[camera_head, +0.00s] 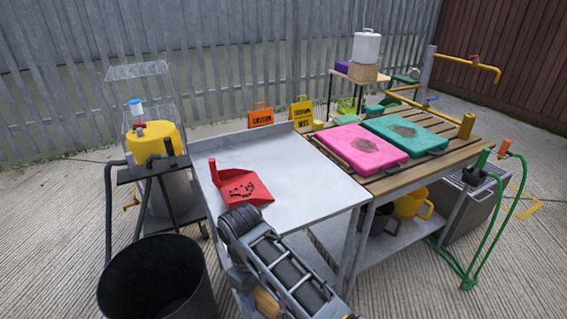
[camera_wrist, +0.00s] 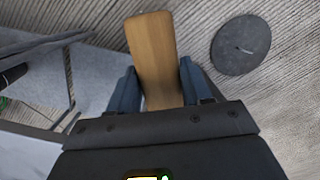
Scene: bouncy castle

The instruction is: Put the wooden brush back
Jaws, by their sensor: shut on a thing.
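The wooden brush (camera_wrist: 153,48) shows in the wrist view as a flat, pale brown wooden piece. It sits between the two fingers of my gripper (camera_wrist: 154,88), which is shut on it. The brush points away from the palm, with ribbed concrete ground behind it. In the head view a bit of brown wood (camera_head: 266,303) shows at the bottom, beside my arm. My arm hides most of it and my gripper there. I cannot see any bristles.
A red dustpan (camera_head: 241,188) with dark bits lies on the grey metal table (camera_head: 310,175). A black bin (camera_head: 155,280) stands at the front left. Pink (camera_head: 360,148) and green (camera_head: 405,134) pads lie on a slatted bench. A dark round disc (camera_wrist: 241,45) shows in the wrist view.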

